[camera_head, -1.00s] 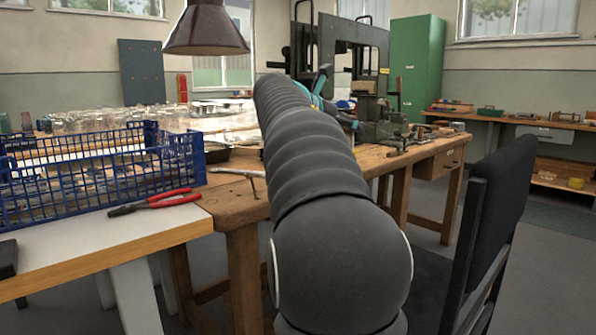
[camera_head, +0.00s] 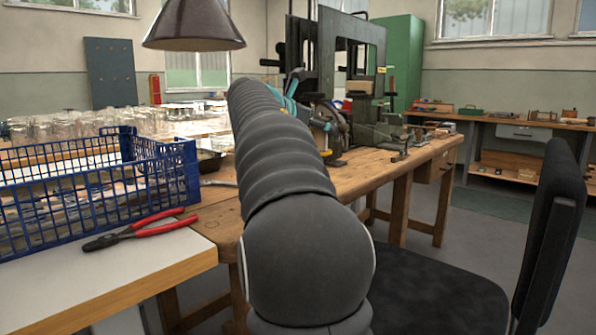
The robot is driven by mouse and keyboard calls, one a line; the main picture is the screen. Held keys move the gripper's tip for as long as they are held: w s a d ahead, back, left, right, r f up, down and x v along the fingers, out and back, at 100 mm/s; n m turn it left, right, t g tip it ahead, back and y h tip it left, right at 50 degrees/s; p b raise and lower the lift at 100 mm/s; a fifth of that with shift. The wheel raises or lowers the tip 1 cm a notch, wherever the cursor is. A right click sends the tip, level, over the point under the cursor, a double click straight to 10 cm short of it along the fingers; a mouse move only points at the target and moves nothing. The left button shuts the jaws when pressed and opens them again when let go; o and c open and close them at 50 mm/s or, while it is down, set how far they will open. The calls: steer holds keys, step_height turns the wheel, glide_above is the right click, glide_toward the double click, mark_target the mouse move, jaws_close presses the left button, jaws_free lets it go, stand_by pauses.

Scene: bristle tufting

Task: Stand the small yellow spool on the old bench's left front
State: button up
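A worn wooden bench (camera_head: 358,176) stands in the middle, with a dark machine (camera_head: 340,60) on its far part. My thick dark arm reaches forward over the bench and hides part of its top. I cannot see a small yellow spool anywhere in this view.
A blue crate (camera_head: 165,150) and red-handled pliers (camera_head: 140,231) are on the pale table (camera_head: 110,285) at left. A dark chair (camera_head: 440,295) stands close at right. A lamp shade (camera_head: 195,25) hangs above the left side. Glassware (camera_head: 90,122) stands behind the crate.

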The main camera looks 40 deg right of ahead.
steer(key=shift+w+d+f+b, duration=0.5)
steer(key=shift+w+d+f, duration=0.1)
steer(key=shift+w+f, duration=1.1)
steer(key=shift+w+d+f+b, duration=0.45)
steer(key=shift+w+d+f, duration=0.1)
steer(key=shift+w+f, duration=1.15)
steer(key=shift+w+d+f+b, duration=0.5)
steer(key=shift+w+d+f, duration=0.1)
steer(key=shift+w+f, duration=1.1)
steer(key=shift+s+f, duration=0.1)
steer(key=shift+f, duration=0.1)
steer(key=o, duration=1.2)
steer(key=shift+r, duration=0.1)
steer(key=shift+a+r, duration=0.15)
steer(key=shift+a, duration=0.15)
steer(key=p+v, duration=0.1)
steer(key=v, duration=1)
steer(key=shift+a+r+p, duration=0.1)
steer(key=shift+a+p, duration=0.1)
steer(key=shift+p, duration=0.1)
